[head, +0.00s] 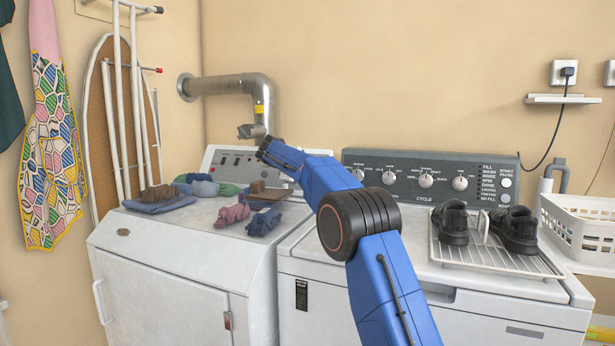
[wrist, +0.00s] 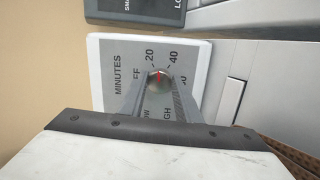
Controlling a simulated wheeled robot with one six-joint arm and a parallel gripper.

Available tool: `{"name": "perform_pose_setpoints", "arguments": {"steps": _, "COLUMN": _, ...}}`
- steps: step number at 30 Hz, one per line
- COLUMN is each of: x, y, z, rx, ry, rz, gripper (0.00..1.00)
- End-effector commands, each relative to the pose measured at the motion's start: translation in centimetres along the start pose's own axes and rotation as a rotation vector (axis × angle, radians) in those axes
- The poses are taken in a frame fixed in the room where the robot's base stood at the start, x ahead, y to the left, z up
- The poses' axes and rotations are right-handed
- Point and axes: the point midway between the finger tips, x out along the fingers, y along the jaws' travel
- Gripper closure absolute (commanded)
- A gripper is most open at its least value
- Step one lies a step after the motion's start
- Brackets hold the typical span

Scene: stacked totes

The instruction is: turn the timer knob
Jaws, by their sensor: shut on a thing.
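The timer knob (wrist: 159,77) is a small round grey knob with a red pointer line, on a grey plate (wrist: 122,62) marked MINUTES. The red line points up in the wrist view, between the 20 and 40 marks. My gripper (wrist: 158,92) is shut on the knob, with one finger on each side. The fingers hide the lower part of the dial and some of its lettering. In the head view my blue arm reaches to the back, towards the left machine's panel (head: 222,162). The knob and fingertips cannot be made out there.
Socks and folded cloths (head: 160,202) lie on the left machine (head: 165,265). A silver duct (head: 225,85) is close to my wrist. The right machine's panel (head: 440,178) has several knobs. Dark shoes (head: 453,222) stand on a wire rack right of my arm. A white basket (head: 580,228) is further right.

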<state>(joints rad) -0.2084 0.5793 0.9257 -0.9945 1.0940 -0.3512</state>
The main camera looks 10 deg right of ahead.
Motion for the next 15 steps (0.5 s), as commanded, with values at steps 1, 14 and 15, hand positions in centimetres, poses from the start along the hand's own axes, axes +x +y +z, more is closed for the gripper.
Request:
{"name": "perform_pose_setpoints", "arguments": {"steps": 1, "x": -0.02, "y": 0.0, "z": -0.05, "rx": 0.044, "ry": -0.002, "rz": -0.006, "gripper": 0.92}}
{"name": "perform_pose_setpoints", "arguments": {"steps": 14, "x": -0.01, "y": -0.05, "z": -0.1, "rx": 0.417, "ry": -0.024, "rz": -0.056, "gripper": 0.92}}
{"name": "perform_pose_setpoints", "arguments": {"steps": 15, "x": -0.01, "y": -0.02, "z": -0.11, "rx": 0.445, "ry": -0.026, "rz": -0.059, "gripper": 0.92}}
